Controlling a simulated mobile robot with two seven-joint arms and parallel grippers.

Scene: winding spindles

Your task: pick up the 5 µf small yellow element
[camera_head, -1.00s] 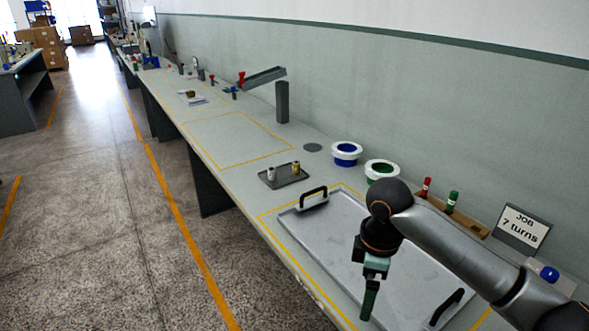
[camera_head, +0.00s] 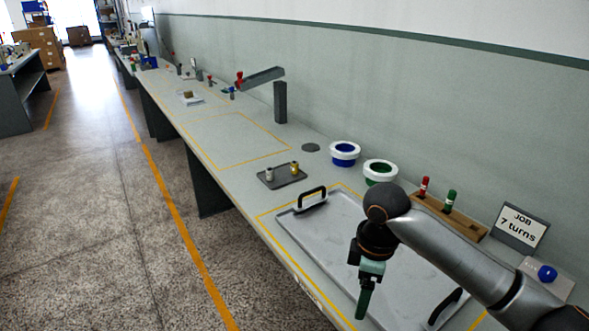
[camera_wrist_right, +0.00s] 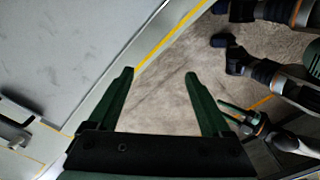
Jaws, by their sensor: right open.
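The small yellow element (camera_head: 294,168) stands upright in a small dark tray (camera_head: 282,183) on the bench in the head view. A whitish element (camera_head: 269,173) stands beside it to the left. The labels are too small to read. My right gripper (camera_head: 361,304) points down over the front edge of the large grey tray, well to the right of and nearer than the small tray. In the right wrist view my right gripper (camera_wrist_right: 160,74) is open, with nothing between its green fingers. Green fingers of my left gripper (camera_wrist_right: 233,112) also show there; their gap is unclear.
The large grey tray (camera_head: 335,240) has black handles and lies between the small tray and my right arm. A wooden rack (camera_head: 455,215) and a "JOB 7 turns" sign (camera_head: 521,229) are at right. A marked bench area left is clear.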

